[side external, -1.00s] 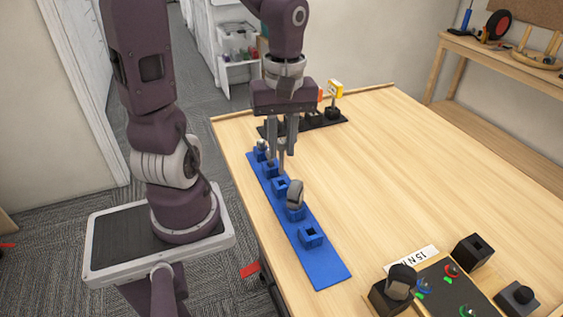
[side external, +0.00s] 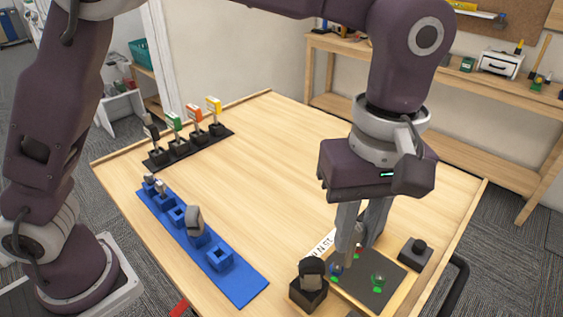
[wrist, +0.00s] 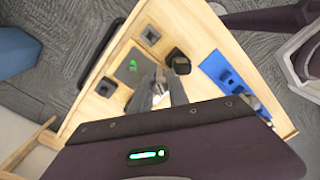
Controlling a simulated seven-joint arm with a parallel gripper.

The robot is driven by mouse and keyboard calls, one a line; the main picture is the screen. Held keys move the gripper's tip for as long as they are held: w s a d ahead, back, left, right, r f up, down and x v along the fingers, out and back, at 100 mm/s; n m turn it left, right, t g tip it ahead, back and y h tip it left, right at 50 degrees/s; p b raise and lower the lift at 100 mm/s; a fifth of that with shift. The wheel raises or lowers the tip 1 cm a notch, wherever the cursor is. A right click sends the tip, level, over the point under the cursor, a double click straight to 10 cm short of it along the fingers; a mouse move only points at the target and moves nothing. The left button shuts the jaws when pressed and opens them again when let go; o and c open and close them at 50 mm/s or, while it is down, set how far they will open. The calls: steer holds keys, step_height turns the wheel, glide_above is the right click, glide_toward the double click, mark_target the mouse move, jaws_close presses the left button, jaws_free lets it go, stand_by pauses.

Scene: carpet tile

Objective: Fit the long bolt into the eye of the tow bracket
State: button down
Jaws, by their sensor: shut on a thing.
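My gripper (side external: 350,258) points down over the dark board (side external: 388,289) at the front right of the table. Its fingers are shut on a thin shiny piece, seemingly the long bolt (wrist: 157,98), which shows between them in the wrist view. The fingers mostly hide it in the side view, and whether its tip touches anything is unclear. I cannot make out which part is the tow bracket's eye.
A dark block with a rounded piece (side external: 311,284) stands left of the board, and a block with a knob (side external: 415,253) right of it. The blue rack (side external: 242,288) has empty sockets. A black rack (side external: 222,136) with coloured tags stands at the back. The table's middle is clear.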

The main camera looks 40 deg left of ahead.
steer(key=shift+m, duration=0.3)
steer(key=s+d, duration=0.2)
steer(key=d, duration=0.3)
steer(key=shift+s+f, duration=0.4)
steer(key=shift+f, duration=2.9)
steer(key=shift+a+f, duration=0.1)
steer(key=shift+f, duration=1.95)
steer(key=c, duration=1.2)
jaws_free()
step_height(320, 180, up, 7)
steer(key=shift+r, duration=0.1)
